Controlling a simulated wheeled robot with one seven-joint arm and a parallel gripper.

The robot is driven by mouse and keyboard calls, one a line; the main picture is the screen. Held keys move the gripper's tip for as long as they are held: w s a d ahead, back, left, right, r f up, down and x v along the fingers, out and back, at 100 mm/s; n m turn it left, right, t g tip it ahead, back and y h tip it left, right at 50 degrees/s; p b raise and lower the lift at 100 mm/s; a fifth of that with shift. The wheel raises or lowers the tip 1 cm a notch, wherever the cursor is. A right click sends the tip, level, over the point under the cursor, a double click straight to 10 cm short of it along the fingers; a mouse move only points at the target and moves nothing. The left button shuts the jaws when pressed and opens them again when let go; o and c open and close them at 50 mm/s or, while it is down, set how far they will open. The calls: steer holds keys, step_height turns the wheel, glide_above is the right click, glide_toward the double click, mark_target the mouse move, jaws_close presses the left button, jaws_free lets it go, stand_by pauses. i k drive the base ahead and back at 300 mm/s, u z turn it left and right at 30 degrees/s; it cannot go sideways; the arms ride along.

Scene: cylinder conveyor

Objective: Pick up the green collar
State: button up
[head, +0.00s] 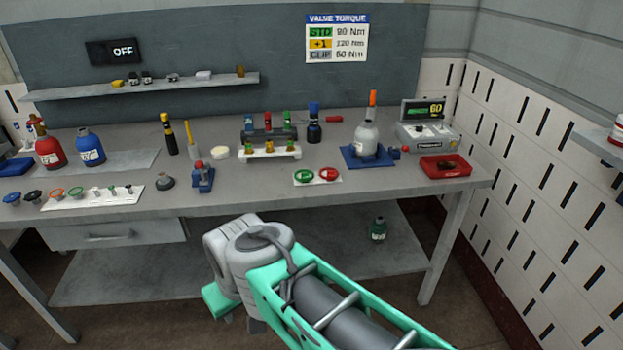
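A small green ring (76,191), which looks like the green collar, lies on a white strip (62,203) at the left front of the bench. An orange ring (56,193) lies just left of it, and small pale pegs stand to its right. My arm (250,250) reaches in from the bottom right and bends down in front of the bench's front edge. The end of my arm is low, right of the strip and apart from the green ring. My gripper's fingers cannot be made out clearly behind the grey joint and teal parts.
The grey bench (240,194) has a drawer (110,235) under its left side. Red (47,152) and blue (90,148) bottles stand behind the strip. Right of it are a grey knob-like piece (165,181) and a blue fixture (203,178). A green bottle (378,229) stands on the lower shelf.

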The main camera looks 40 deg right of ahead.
mark_target(305, 178)
steer(key=z, duration=0.35)
steer(key=i, duration=1.25)
steer(key=u, duration=0.8)
